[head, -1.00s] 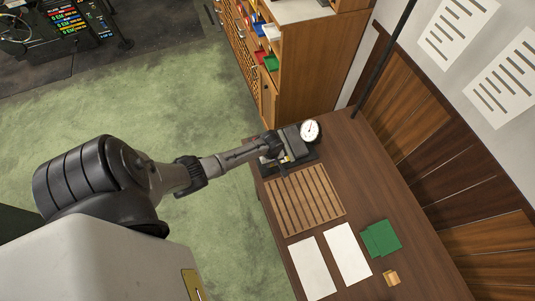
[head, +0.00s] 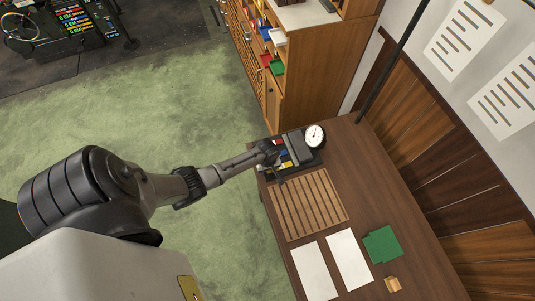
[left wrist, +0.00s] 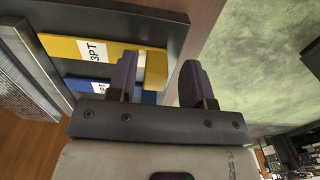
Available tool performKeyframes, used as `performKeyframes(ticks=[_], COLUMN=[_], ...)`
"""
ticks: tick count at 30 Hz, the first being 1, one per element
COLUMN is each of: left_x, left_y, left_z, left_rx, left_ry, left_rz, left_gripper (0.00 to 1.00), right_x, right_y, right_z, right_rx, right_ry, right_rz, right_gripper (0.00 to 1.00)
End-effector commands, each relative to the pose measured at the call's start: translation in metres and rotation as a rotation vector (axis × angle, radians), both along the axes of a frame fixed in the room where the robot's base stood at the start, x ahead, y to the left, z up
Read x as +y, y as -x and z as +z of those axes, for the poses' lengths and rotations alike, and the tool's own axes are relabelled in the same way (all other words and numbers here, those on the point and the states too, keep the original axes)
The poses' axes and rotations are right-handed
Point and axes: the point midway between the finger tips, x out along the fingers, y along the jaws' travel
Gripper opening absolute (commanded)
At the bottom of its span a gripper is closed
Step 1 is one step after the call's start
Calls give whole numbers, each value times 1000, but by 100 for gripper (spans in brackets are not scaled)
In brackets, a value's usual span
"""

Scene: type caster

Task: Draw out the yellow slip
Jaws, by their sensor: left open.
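The yellow slip (left wrist: 90,48), marked 3PT, lies in a dark holder in the left wrist view, above a blue slip (left wrist: 85,84). Its raised yellow end (left wrist: 156,70) stands between the two purple fingers of my left gripper (left wrist: 158,82). The left finger is close to that end, and a gap shows on the right finger's side. The gripper is open. In the head view my left gripper (head: 271,157) is at the left edge of the dark device (head: 303,151) with coloured slips and a round dial. The right gripper is not in view.
A slatted wooden rack (head: 307,205) lies in front of the device on the brown table (head: 415,255). White sheets (head: 348,256), green cards (head: 382,244) and a small wooden block (head: 393,284) lie nearer. A wooden cabinet (head: 320,70) stands behind. Green floor is open at left.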

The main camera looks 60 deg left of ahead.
Motion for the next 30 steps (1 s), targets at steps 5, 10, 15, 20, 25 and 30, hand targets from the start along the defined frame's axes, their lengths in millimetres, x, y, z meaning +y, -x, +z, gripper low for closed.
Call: performKeyframes(ticks=[5,10,15,20,25,30], left_x=[0,0,0,0,0,0], left_y=[0,-1,-1,0,-1,-1], left_z=[2,21,54,85,112,129], left_rx=[-1,-4,-4,-3,-3,-2], left_ry=[0,0,-1,0,0,0], left_rz=[0,0,-1,0,0,0], left_gripper=[47,47,47,47,47,47], right_x=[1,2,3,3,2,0], right_y=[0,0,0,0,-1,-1], right_z=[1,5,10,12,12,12], right_rx=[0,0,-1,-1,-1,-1], right_ry=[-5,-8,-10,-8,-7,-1], right_rz=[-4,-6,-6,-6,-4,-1], right_gripper=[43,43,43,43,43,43])
